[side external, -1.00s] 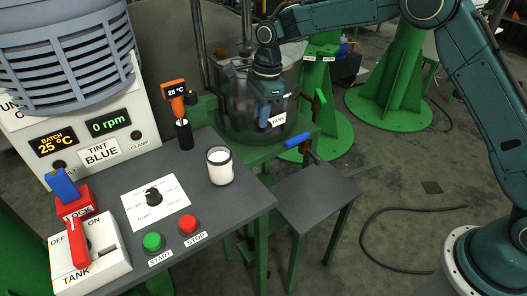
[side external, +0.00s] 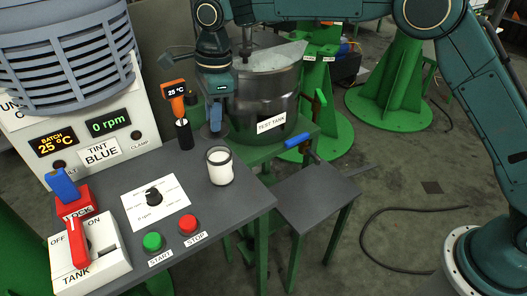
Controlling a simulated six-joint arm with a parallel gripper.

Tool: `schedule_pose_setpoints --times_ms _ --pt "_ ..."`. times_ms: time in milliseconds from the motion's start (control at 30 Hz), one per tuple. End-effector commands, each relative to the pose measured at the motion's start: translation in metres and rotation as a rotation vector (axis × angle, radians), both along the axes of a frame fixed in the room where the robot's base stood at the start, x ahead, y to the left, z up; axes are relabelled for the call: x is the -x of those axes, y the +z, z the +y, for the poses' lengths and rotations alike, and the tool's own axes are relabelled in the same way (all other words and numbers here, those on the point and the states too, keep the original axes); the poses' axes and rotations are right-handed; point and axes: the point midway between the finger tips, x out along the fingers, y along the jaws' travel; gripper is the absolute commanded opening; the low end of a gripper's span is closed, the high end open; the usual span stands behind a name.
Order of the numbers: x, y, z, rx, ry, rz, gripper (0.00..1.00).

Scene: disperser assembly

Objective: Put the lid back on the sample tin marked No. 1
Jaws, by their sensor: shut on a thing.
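My gripper (side external: 214,127) points down at the back edge of the grey bench, left of the tank and behind the white-filled cup. Its blue fingers are shut on a small greyish thing, mostly hidden by the fingers; I cannot tell whether it is the lid. A cup-like container (side external: 220,168) with a dark rim and white contents stands upright and open on the bench. It is in front of the gripper and apart from it. I see no No. 1 marking on it, and no tin with that marking can be made out.
The steel test tank (side external: 265,100) is to the right. A speed dial (side external: 153,195), START and STOP buttons occupy the bench front. A lower grey table (side external: 315,195) is bare.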

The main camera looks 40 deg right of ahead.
Motion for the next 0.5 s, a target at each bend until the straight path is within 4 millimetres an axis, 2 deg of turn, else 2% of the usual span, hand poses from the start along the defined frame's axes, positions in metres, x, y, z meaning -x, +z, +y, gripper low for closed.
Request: schedule_pose_setpoints --times_ms 500 --pt "0.0 -0.028 0.0 0.001 0.0 0.002 0.01"
